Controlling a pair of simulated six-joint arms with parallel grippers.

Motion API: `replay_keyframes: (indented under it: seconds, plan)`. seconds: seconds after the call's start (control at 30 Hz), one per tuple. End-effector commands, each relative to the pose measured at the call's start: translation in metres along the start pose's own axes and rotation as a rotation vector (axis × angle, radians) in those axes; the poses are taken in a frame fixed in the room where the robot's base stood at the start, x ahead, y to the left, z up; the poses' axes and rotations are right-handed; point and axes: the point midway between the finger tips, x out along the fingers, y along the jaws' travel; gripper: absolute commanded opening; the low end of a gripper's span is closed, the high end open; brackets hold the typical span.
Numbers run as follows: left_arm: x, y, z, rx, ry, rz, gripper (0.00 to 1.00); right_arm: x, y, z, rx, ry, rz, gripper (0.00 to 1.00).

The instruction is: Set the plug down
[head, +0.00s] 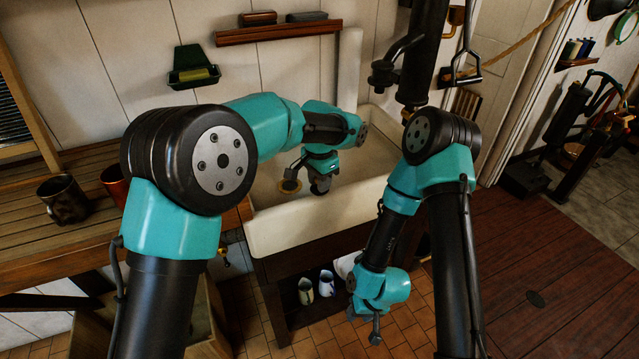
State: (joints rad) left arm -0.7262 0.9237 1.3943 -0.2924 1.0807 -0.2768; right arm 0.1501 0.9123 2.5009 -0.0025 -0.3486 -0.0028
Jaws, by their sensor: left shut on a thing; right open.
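My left gripper (314,183) reaches down into the pale sink (275,232) and is shut. The dark piece at its tip seems to be the plug, but it blends with the dark fingers, and I cannot tell its shape. I cannot tell whether the held piece touches the floor. My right gripper (364,325) is open and empty, low in front of the sink, above the tiles.
A dark mug (64,200) and a red mug (115,185) stand on the wooden counter (25,245) at the left. A green soap holder (194,70) and a wooden shelf (275,33) are on the wall. Pale containers (326,283) stand under the sink.

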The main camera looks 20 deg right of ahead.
Motion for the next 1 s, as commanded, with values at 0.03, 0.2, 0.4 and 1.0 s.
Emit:
replay_keyframes:
  seconds: [0.03,0.2,0.4,1.0]
  plan:
    - [0.0057,-0.0003,0.0003,0.0,-0.001,0.0,0.03,0.0,0.0,0.0,0.0,0.0,0.0,0.43]
    - [0.0108,-0.0004,0.0002,0.0,0.001,-0.001,0.03,0.0,0.0,0.0,0.0,0.0,0.0,0.43]
    - [0.0111,-0.0003,0.0002,0.0,0.001,-0.001,0.03,0.0,0.0,0.0,0.0,0.0,0.0,0.43]
    - [0.0137,-0.0003,0.0001,0.0,0.001,-0.001,0.55,0.0,0.0,0.0,0.0,0.0,0.0,0.43]
